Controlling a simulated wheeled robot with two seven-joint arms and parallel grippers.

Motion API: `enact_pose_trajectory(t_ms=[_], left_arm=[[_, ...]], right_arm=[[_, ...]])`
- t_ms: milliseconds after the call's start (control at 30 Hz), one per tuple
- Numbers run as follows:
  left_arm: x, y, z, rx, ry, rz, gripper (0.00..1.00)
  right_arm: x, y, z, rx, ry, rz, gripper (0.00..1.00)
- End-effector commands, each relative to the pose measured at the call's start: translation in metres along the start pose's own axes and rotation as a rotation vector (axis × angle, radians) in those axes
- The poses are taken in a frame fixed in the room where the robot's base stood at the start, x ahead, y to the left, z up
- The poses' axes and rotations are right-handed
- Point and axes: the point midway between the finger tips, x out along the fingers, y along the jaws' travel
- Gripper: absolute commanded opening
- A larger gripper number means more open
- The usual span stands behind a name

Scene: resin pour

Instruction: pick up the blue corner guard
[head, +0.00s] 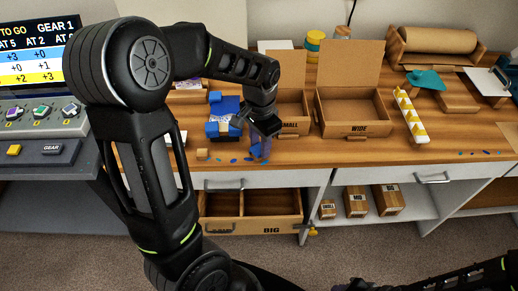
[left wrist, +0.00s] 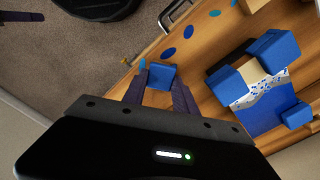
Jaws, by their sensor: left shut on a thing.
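My left gripper (head: 262,142) is over the front part of the bench, pointing down. In the left wrist view its two fingers (left wrist: 162,86) stand on either side of a small blue corner guard (left wrist: 162,76), and they are shut on it. In the head view the guard is mostly hidden by the fingers, and I cannot tell whether it still touches the bench. A dark part of my right arm (head: 440,280) shows at the lower right edge; its fingers cannot be made out.
A blue-wrapped item with blue corner pieces (head: 222,108) lies just left of the gripper. Open SMALL and WIDE boxes (head: 356,129) stand to the right. An open BIG drawer (head: 250,227) is below.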

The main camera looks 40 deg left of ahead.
Motion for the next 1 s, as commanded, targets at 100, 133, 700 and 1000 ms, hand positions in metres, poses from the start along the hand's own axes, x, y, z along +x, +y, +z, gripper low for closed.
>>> enact_pose_trajectory(t_ms=[100, 133, 700, 1000], left_arm=[[0.0, 0.0, 0.0, 0.0, 0.0, 0.0, 0.0], [0.0, 0.0, 0.0, 0.0, 0.0, 0.0, 0.0], [-0.06, -0.001, -0.001, -0.001, 0.005, -0.002, 0.0], [-0.099, 0.0, 0.0, 0.0, 0.001, -0.001, 0.0]], right_arm=[[0.0, 0.0, 0.0, 0.0, 0.0, 0.0, 0.36], [0.0, 0.0, 0.0, 0.0, 0.0, 0.0, 0.36], [0.001, 0.0, 0.0, 0.0, 0.0, 0.0, 0.36], [0.001, 0.0, 0.0, 0.0, 0.0, 0.0, 0.36]])
